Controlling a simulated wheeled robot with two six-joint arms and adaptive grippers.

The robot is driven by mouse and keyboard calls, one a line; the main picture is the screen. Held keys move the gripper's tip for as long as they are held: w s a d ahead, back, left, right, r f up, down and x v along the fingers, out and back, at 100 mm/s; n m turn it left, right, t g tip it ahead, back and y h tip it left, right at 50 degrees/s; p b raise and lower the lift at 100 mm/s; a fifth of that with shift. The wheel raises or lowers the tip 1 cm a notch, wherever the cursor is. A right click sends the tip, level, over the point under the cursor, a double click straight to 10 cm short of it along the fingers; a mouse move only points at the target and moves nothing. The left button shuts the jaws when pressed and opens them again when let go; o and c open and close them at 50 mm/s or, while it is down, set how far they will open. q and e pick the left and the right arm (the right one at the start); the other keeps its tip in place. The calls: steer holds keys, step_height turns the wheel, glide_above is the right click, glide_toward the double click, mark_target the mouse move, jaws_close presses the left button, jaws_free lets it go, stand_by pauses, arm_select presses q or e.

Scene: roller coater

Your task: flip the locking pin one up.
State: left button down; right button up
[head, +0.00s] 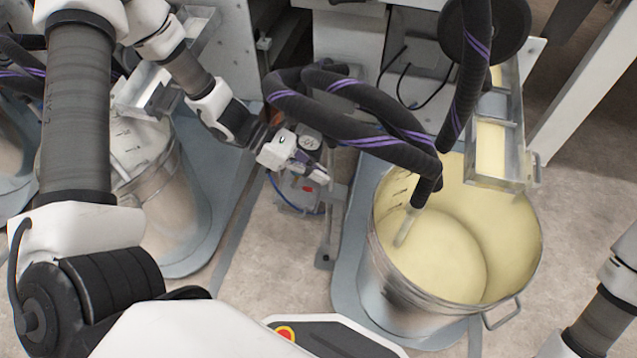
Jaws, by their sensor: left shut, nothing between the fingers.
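My left gripper (318,172) is shut and empty, in the middle of the head view. It is over a small pump-like unit (300,192) with a red spot, between the two large buckets. I cannot make out the locking pin; the gripper, the hoses and the small scale hide detail there. I cannot tell whether the gripper touches anything. Part of my right arm shows at the lower right edge, but its gripper is out of view.
A metal bucket of pale yellow liquid (375,262) stands at right, with a metal trough (535,170) above its rim. Thick black hoses with purple stripes (345,125) hang close beside my left gripper. Another bucket (160,185) stands at left. Bare floor (265,265) shows between them.

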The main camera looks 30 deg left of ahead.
arm_select(q)
steer(key=shift+r, duration=0.15)
step_height(320, 180, down, 5)
steer(key=b, duration=0.3)
steer(key=p+v, duration=0.8)
steer(key=v, duration=0.3)
steer(key=shift+s+p, duration=0.2)
steer(key=shift+p, duration=0.1)
arm_select(e)
steer(key=r, duration=0.5)
steer(key=shift+w+d+r, duration=0.1)
steer(key=shift+d+r, duration=0.25)
steer(key=shift+d, duration=0.05)
arm_select(q)
steer(key=shift+d+r, duration=0.1)
steer(key=shift+d, duration=0.05)
